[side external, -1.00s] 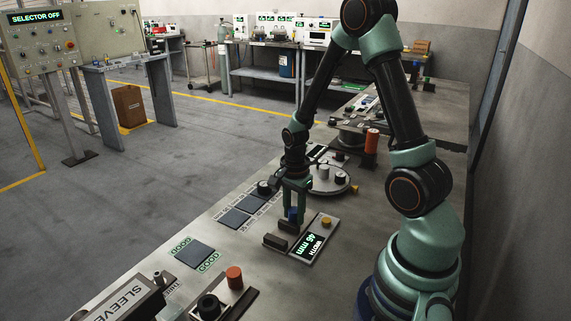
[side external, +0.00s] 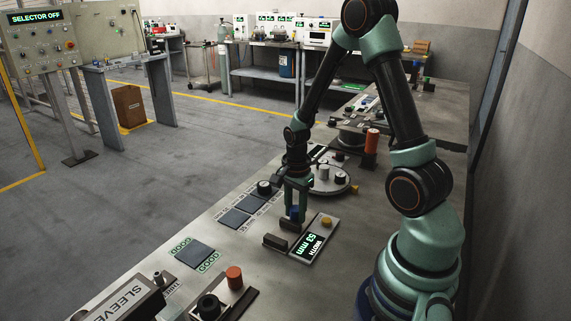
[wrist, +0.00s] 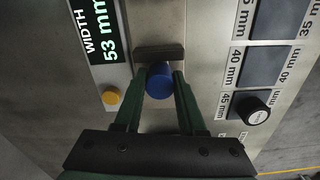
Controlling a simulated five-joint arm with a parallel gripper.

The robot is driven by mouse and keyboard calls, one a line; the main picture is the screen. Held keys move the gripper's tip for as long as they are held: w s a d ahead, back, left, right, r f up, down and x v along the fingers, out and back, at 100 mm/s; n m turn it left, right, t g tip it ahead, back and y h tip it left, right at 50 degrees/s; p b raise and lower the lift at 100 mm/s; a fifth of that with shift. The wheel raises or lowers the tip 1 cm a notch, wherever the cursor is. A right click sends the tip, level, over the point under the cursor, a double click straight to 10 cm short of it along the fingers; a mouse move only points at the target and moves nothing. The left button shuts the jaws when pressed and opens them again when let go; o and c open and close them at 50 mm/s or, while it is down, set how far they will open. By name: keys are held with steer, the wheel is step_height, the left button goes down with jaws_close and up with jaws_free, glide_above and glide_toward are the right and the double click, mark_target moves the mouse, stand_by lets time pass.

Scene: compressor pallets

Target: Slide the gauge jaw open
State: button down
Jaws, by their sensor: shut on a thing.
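The width gauge (side external: 310,243) lies on the bench, and its display reads 53 mm; the display (wrist: 101,30) also shows in the wrist view. Its fixed jaw (side external: 275,241) is a dark block at the gauge's left side. The sliding jaw (side external: 290,225) is a dark block with a blue knob (wrist: 159,80) on it. My gripper (side external: 296,213) is shut on the blue knob, with one finger at each side. In the wrist view my gripper (wrist: 158,88) shows both green fingers against the knob. A gap separates the two jaws.
A yellow button (side external: 326,222) sits on the gauge. Dark pads (side external: 235,218) with mm labels lie to the left, with a black knob (side external: 264,188) near them. A round turntable (side external: 340,187) carrying parts stands behind my gripper.

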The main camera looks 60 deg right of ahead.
steer(key=shift+d, duration=1.35)
steer(key=c, duration=0.5)
jaws_free()
step_height(320, 180, up, 12)
steer(key=shift+r, duration=0.1)
steer(key=s+a+r+n+t, duration=0.1)
steer(key=a+r+n+t, duration=0.1)
steer(key=a+r+n, duration=0.3)
steer(key=s+a+r+n+t, duration=0.1)
steer(key=a+r+n+t, duration=0.2)
steer(key=a+n, duration=0.9)
step_height(320, 180, up, 3)
steer(key=n, duration=0.2)
steer(key=shift+s+n+t, duration=0.25)
steer(key=shift+n+t, duration=0.05)
steer(key=shift+n, duration=0.1)
